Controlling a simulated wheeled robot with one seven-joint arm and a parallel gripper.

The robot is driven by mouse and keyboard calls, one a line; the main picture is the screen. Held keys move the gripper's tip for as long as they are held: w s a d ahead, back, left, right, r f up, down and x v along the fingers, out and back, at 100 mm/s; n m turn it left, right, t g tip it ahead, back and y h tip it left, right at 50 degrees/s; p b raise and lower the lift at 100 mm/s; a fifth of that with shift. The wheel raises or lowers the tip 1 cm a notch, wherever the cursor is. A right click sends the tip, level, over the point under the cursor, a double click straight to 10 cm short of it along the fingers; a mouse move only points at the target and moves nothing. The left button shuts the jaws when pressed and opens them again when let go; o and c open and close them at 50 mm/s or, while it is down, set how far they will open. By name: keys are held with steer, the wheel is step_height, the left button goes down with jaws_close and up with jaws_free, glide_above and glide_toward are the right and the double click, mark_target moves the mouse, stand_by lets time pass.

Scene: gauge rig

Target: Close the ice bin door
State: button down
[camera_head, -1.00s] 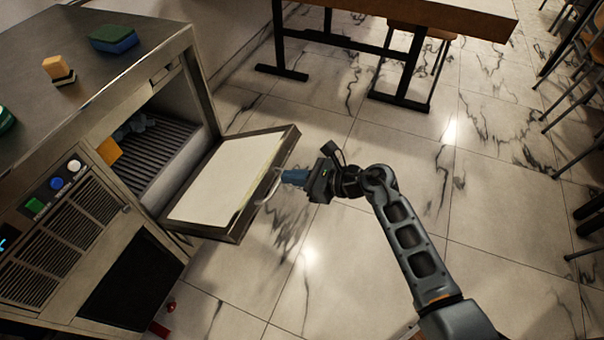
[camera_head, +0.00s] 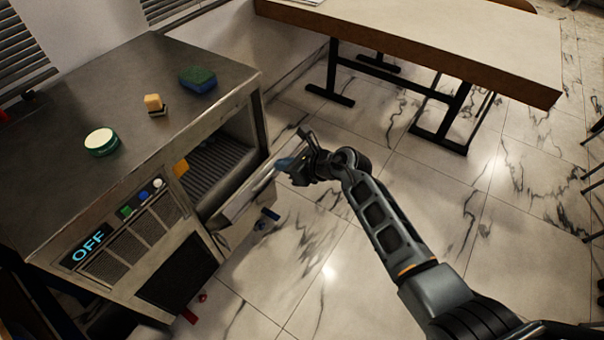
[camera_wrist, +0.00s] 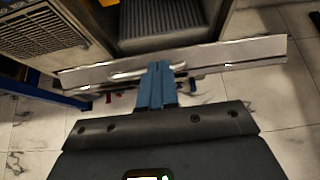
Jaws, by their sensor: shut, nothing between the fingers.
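The ice bin door (camera_head: 240,195) is hinged at the lower edge of the metal machine's front opening and stands partly open, tilted outward. In the wrist view its top edge (camera_wrist: 250,52) runs across the picture, with a pale handle (camera_wrist: 140,68) on it. My gripper (camera_head: 283,164) is at the outer side of the door, near its middle. Its blue fingers (camera_wrist: 156,80) are shut together with nothing between them and overlap the door edge by the handle. I cannot tell whether they touch. Inside the bin (camera_head: 212,160) a ribbed dark surface shows.
A table (camera_head: 420,45) stands behind. Small red and blue items lie on the floor near the machine.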

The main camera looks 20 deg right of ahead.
steer(key=w+a+r+b, duration=0.1)
steer(key=w+a+r, duration=0.2)
steer(key=w+a, duration=0.2)
steer(key=w+a+r+b, duration=0.1)
steer(key=w+a+r, duration=0.1)
steer(key=w+a, duration=0.3)
steer(key=w, duration=0.4)
steer(key=shift+r, duration=0.4)
steer(key=shift+s+d, duration=0.1)
steer(key=shift+d, duration=0.05)
